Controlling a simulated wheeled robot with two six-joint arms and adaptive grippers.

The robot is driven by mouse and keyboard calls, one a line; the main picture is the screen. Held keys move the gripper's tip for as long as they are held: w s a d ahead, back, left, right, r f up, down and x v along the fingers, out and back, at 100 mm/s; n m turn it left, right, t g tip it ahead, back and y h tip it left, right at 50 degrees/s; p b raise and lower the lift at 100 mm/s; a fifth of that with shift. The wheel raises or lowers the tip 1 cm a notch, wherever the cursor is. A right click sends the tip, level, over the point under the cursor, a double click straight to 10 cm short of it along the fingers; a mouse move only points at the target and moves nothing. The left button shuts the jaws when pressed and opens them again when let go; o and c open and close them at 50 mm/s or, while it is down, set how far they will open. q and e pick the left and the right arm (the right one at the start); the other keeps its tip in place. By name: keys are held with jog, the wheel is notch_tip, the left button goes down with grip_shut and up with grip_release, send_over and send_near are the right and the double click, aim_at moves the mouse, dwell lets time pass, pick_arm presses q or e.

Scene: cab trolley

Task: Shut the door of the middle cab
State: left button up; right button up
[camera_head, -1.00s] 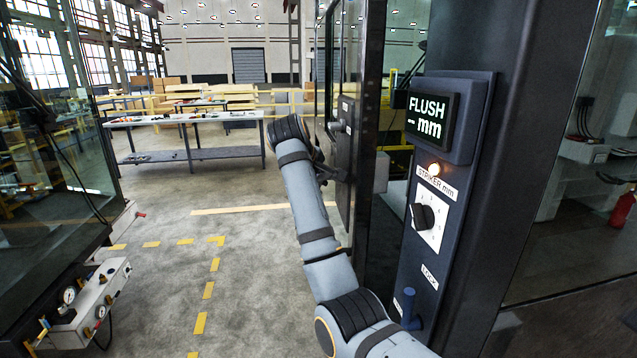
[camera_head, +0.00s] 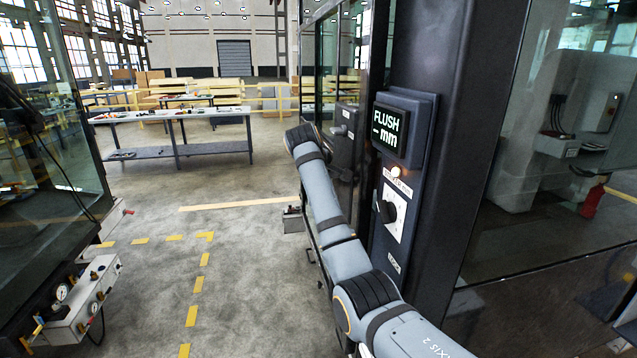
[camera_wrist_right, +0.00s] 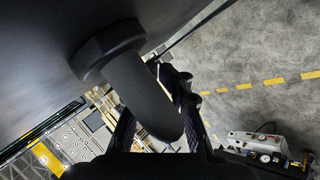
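The door (camera_head: 346,140) of the cab stands open, seen nearly edge-on, with glass above a dark lower panel, left of the dark cab post (camera_head: 450,150). My right arm reaches from the lower right to the door's inner side; its gripper is hidden there in the head view. In the right wrist view a dark, round-ended handle (camera_wrist_right: 140,85) stands out from a dark panel (camera_wrist_right: 50,50) and lies between the fingers of my right gripper (camera_wrist_right: 155,118). The handle covers part of the fingers, so whether they grip it is unclear. My left gripper is out of view.
Another glazed cab with a gauge box (camera_head: 80,305) stands left. Open floor lies between; a workbench (camera_head: 180,113) is behind.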

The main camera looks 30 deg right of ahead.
jog(key=shift+o, duration=1.2)
jog(key=shift+d+r, duration=0.1)
jog(key=shift+d, duration=0.2)
jog(key=shift+o, duration=1)
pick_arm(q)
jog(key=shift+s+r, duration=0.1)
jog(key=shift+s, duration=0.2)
pick_arm(e)
jog(key=v, duration=0.8)
jog(key=shift+a, duration=0.3)
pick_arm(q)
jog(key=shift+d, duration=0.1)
pick_arm(e)
jog(key=shift+d, duration=0.1)
